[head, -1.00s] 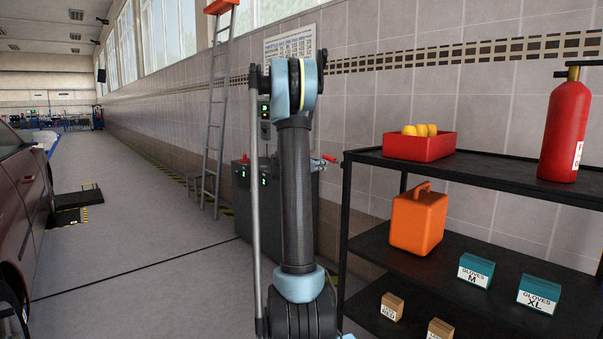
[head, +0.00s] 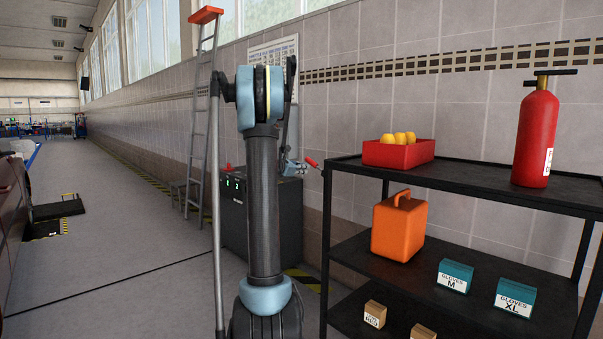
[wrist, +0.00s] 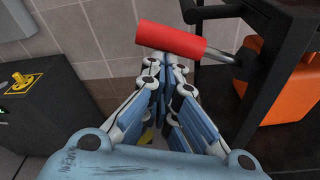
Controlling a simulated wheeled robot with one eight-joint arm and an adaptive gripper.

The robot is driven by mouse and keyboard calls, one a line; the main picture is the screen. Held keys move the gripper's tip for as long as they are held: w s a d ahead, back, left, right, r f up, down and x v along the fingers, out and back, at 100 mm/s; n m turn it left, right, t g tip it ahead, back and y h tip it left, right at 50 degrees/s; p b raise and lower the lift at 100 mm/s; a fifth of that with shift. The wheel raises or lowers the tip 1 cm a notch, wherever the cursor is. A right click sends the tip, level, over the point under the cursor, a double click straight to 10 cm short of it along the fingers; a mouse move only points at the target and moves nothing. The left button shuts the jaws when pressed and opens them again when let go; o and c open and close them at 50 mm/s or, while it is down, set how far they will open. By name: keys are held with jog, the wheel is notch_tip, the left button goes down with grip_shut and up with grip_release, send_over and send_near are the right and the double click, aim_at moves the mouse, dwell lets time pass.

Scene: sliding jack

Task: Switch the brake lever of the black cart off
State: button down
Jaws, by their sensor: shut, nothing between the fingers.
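The black cart (head: 450,171) stands at the right as a tall shelf rack. A red-gripped lever (head: 311,162), which looks like its brake lever, sticks out from the left end near the top shelf. In the wrist view the red grip (wrist: 170,38) lies almost level across the top, and its grey rod runs right to the black frame. My gripper (head: 295,167) is just left of the red grip in the head view. In the wrist view its closed, empty fingers (wrist: 168,78) point at the grip from below. I cannot tell whether they touch it.
A dark cabinet (head: 289,222) with green displays stands left of the cart, behind my arm. The cart carries a red bin (head: 385,154), an orange case (head: 392,228), a fire extinguisher (head: 536,135) and glove boxes (head: 455,276). Open floor (head: 130,260) lies left.

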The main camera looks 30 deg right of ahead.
jog(key=shift+f, duration=0.1)
jog(key=s+a+f, duration=0.1)
jog(key=s+a, duration=0.1)
jog(key=a, duration=0.9)
jog(key=shift+s+f, duration=0.25)
jog(key=shift+s, duration=0.1)
jog(key=shift+s+a, duration=0.1)
jog(key=shift+a, duration=0.05)
jog(key=s+a+f+m+g+y, duration=0.1)
jog(key=s+a+f+m+y, duration=0.4)
jog(key=s+a, duration=0.5)
jog(key=s+a+f+m+g+y, duration=0.1)
jog(key=s+a+f+m+y, duration=0.3)
jog(key=s, duration=1.6)
jog(key=s+a+f+m+g+y, duration=0.1)
jog(key=s+a+f+m+y, duration=0.4)
jog(key=s+a+f+m, duration=0.4)
jog(key=s+a+f, duration=0.4)
jog(key=s+a, duration=0.2)
jog(key=shift+a+f+g+y, duration=0.2)
jog(key=shift+a+g+y, duration=0.1)
jog(key=shift+a+g, duration=0.1)
